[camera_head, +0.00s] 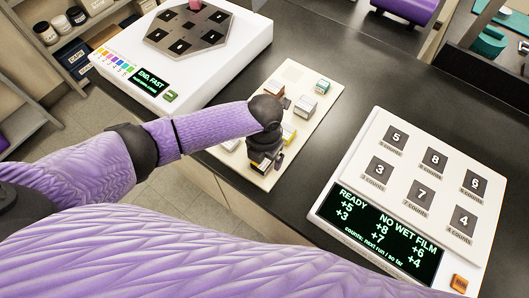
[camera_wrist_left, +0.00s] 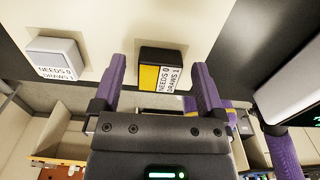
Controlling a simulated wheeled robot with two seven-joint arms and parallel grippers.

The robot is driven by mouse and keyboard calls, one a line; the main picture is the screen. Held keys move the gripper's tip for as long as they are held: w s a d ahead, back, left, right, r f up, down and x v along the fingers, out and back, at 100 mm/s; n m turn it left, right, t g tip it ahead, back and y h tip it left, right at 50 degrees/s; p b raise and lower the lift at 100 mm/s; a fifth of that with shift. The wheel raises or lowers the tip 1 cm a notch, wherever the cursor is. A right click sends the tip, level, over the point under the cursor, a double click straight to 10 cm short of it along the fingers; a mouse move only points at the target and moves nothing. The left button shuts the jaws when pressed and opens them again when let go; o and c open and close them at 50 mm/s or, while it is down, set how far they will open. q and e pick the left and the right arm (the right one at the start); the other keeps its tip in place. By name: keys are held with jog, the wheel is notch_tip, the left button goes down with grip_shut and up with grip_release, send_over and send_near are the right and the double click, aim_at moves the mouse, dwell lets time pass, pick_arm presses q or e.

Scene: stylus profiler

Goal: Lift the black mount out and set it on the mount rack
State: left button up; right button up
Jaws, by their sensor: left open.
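The gripper is open, with a gap beside each finger. In the head view, my left gripper (camera_head: 265,165) points down over the near end of the cream board (camera_head: 293,72) and mostly hides what is below it. A pale grey mount (camera_wrist_left: 55,57) stands to the left in the wrist view. My right gripper is out of view.
A white machine with an octagonal plate (camera_head: 190,28) is at the upper left. A white counts panel (camera_head: 400,215) is at the right.

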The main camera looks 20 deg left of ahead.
pick_arm(q)
notch_tip(320, 180, up, 7)
jog(key=p, duration=0.6)
jog(key=shift+p, duration=0.4)
jog(key=shift+r, duration=0.15)
jog(key=shift+f, duration=0.2)
notch_tip(320, 180, up, 10)
jog(key=p, duration=0.1)
jog(key=shift+p, duration=0.3)
